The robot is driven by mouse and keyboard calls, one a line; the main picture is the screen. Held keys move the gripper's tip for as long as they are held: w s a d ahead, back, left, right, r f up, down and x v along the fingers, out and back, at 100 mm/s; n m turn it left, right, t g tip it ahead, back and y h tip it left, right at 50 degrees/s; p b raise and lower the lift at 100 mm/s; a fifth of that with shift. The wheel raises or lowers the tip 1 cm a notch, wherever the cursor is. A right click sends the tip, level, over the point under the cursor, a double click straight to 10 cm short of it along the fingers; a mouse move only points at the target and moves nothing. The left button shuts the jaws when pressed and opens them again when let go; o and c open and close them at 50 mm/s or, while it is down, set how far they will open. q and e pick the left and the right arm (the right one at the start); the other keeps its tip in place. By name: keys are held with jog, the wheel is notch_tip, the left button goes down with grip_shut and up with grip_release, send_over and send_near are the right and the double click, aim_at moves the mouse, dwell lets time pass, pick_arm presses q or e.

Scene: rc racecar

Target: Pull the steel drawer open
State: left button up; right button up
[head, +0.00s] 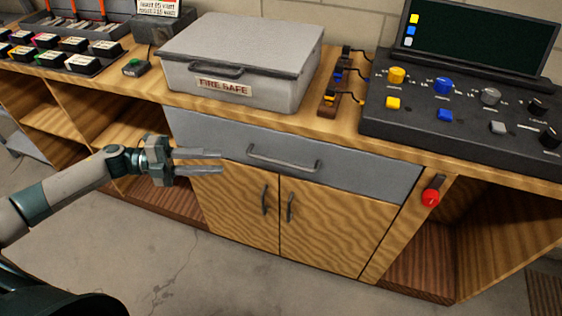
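The steel drawer (360,173) is a wide grey front set under the wooden worktop, and it looks shut. Its bar handle (284,163) runs across the middle of the front. My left gripper (222,162) comes in from the left, in front of the drawer's left part. Its two fingers are apart with nothing between them and point right, toward the handle. In the picture the fingertips stop short of the handle's left end. How far they are from the drawer front is hard to tell. My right gripper is not in view.
Wooden cabinet doors (325,225) with dark handles sit below the drawer. A grey fire safe (240,60) and a dark control console (460,110) stand on the worktop (310,118). A red knob (430,198) sticks out at the right. The floor in front is clear.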

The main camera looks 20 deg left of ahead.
aim_at(279, 163)
pick_arm(q)
jog(key=shift+w+d, duration=0.1)
jog(key=shift+d, duration=0.05)
